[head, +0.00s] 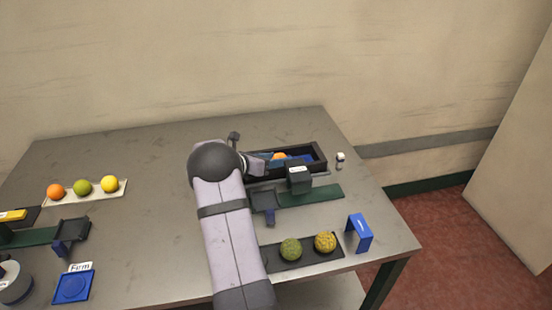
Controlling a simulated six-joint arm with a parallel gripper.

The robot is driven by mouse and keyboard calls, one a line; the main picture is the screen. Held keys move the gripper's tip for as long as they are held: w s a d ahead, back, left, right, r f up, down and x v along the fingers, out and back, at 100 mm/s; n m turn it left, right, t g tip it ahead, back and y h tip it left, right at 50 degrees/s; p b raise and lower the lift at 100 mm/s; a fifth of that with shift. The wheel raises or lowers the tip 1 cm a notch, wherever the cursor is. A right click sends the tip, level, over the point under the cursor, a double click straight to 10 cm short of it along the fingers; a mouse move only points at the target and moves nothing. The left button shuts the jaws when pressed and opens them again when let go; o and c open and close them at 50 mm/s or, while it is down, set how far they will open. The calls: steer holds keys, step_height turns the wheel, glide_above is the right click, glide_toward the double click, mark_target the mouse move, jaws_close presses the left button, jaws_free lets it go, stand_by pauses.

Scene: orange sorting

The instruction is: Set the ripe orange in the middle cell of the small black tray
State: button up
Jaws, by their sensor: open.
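An orange fruit (279,156) shows inside a dark open box with a blue interior (322,161) at the back right of the table. My gripper (264,164) is open at the left part of this box, close to the orange; whether the fingers stand around it is hidden. A small black tray (328,258) lies at the front right. It holds a green rough fruit (291,250) and a yellow rough fruit (325,242). My arm may hide its left end, and its cell divisions are not clear. Another orange (56,191) lies on a pale strip at the left.
A dark block with a white label (299,178) stands by a green strip (318,194), in front of the box. A blue bracket (360,232) stands right of the tray. A blue pad (73,287) marked "Firm" lies front left. The table's middle left is clear.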

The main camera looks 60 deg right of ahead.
steer(key=shift+w+a+r, duration=0.25)
steer(key=shift+a+r, duration=0.05)
steer(key=shift+r, duration=0.05)
steer(key=b+v, duration=0.1)
steer(key=v, duration=1)
steer(key=shift+s+a+r, duration=0.1)
steer(key=shift+r, duration=0.15)
